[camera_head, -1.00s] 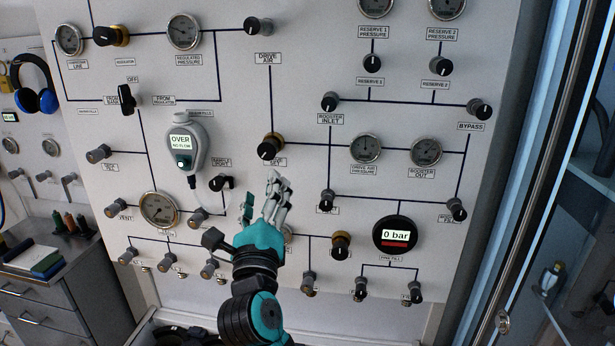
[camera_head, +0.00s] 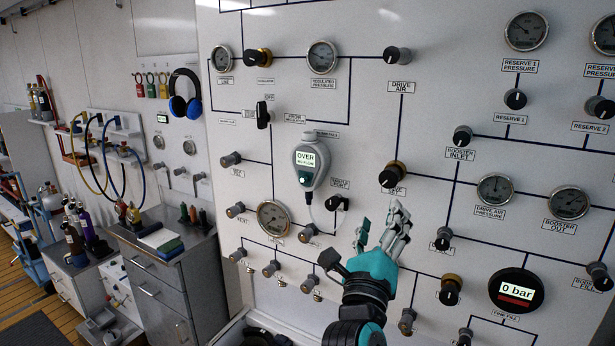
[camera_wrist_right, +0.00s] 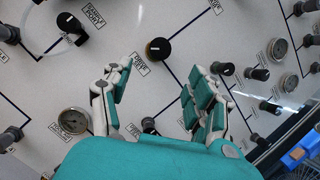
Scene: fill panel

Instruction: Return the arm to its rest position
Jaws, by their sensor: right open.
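My right gripper (camera_head: 380,240) is a teal and white hand. In the head view it stands in front of the lower middle of the fill panel (camera_head: 365,120), with its fingers pointing up. In the right wrist view the open hand (camera_wrist_right: 155,95) has its fingers apart, with nothing between them but the panel behind. A black knob with a brass collar (camera_head: 392,175) is just above the fingertips in the head view; I cannot tell the gap in depth. My left gripper is not in view.
A handheld analyser reading OVER (camera_head: 307,165) hangs left of the hand. A display reading 0 bar (camera_head: 516,290) is at lower right. Several knobs and gauges stick out around the hand. A grey cabinet (camera_head: 160,280) stands at the left, with open floor (camera_head: 25,295) beyond.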

